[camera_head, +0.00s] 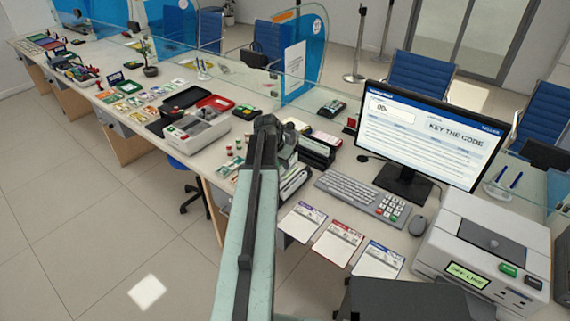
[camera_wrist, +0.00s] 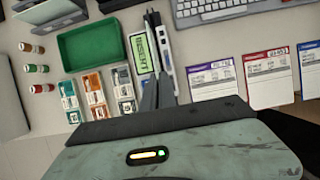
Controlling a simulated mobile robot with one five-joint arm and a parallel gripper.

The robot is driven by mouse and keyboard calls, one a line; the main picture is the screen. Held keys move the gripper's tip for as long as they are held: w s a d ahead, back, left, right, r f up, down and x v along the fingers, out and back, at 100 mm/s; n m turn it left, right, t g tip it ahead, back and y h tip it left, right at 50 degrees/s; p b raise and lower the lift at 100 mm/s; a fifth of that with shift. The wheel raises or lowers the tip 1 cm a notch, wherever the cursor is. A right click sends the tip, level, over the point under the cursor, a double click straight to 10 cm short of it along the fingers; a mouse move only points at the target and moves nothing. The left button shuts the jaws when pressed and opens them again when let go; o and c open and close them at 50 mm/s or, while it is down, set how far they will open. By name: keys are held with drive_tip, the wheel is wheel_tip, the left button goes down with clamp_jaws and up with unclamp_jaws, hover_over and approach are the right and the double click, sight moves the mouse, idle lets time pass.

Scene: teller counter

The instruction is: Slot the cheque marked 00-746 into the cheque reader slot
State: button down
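Three cheques lie in a row on the counter's front edge: one with a purple header (camera_head: 302,222), one with a red header (camera_head: 337,243) and one with a blue header (camera_head: 378,260). In the wrist view they lie right of my gripper: purple (camera_wrist: 213,82), red (camera_wrist: 270,80) and blue (camera_wrist: 312,70). Their numbers are too small to read surely. My gripper (camera_wrist: 157,82) is above the counter, left of the cheques; its narrow fingers look together, with nothing seen between them. I cannot make out a cheque reader slot for sure; a grey machine (camera_head: 490,245) with an "OFF LINE" display stands at right.
A monitor (camera_head: 435,133), keyboard (camera_head: 362,196) and mouse (camera_head: 417,226) stand behind the cheques. Left of my gripper are a green tray (camera_wrist: 92,58), several stamps and small cards. A glass screen runs along the counter's back. Bare counter shows between keyboard and cheques.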

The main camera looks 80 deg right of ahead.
drive_tip(key=shift+f+b, duration=4.1)
drive_tip(key=shift+f, duration=0.2)
drive_tip(key=c, duration=1.6)
unclamp_jaws()
drive_tip(key=shift+r, duration=0.15)
wheel_tip(320, 180, up, 7)
drive_tip(key=p, duration=0.7)
